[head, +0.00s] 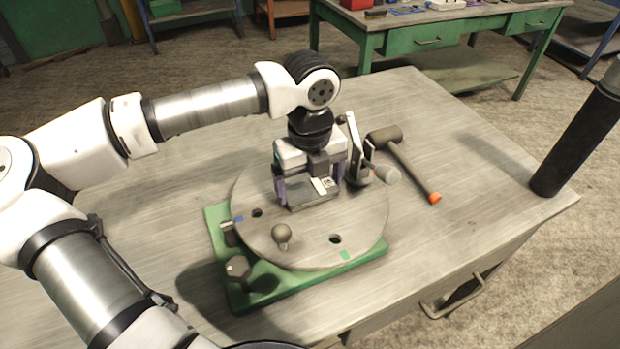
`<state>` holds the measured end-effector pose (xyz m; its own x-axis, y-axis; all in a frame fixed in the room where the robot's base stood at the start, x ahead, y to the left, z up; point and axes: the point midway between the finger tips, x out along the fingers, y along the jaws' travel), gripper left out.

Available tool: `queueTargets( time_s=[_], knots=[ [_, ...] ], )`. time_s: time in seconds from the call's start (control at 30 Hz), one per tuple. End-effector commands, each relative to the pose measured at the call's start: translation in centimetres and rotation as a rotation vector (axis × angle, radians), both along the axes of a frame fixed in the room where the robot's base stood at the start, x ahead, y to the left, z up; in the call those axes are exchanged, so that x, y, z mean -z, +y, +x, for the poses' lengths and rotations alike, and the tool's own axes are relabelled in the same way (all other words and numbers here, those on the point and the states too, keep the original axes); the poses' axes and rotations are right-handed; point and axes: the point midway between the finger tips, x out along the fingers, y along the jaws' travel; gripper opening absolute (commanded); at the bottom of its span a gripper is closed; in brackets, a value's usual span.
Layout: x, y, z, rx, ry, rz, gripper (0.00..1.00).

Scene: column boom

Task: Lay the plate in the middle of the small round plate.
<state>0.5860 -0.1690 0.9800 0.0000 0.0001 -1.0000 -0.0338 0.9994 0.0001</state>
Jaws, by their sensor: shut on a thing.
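The small round plate (300,250) is a grey disc with dark holes, lying on a green base (262,292). My gripper (311,188) is over its back middle part, pointing down, with its two purple-sided fingers shut on a grey rectangular plate (300,199). The held plate looks about level and close to the disc. I cannot tell whether it touches the disc. The gripper body hides the back of the held plate and part of the disc beneath.
A metal lever clamp (358,160) stands close to the right of my gripper. A round knob (281,235) rises from the disc's front. A mallet (412,170) lies behind right. The table's right front is clear.

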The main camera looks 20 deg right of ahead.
Motion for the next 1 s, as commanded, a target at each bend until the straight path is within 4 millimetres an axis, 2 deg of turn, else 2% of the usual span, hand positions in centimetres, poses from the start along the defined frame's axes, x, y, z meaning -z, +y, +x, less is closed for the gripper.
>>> queueTargets(
  time_s=[0.3, 0.33, 0.4, 0.77, 0.87, 1.0],
  knots=[
    [0.3, 0.0, 0.0, 0.0, -0.002, -0.001, 0.46],
    [0.3, 0.0, 0.0, 0.0, -0.001, 0.0, 0.92],
    [0.2, 0.0, 0.0, 0.0, -0.001, 0.0, 1.0],
    [-0.4, 0.0, 0.0, 0.0, -0.001, 0.0, 1.0],
    [-1.9, 0.0, 0.1, -0.002, -0.005, 0.0, 1.0],
    [-5.0, 0.0, 0.1, -0.003, -0.005, 0.0, 1.0]
  ],
)
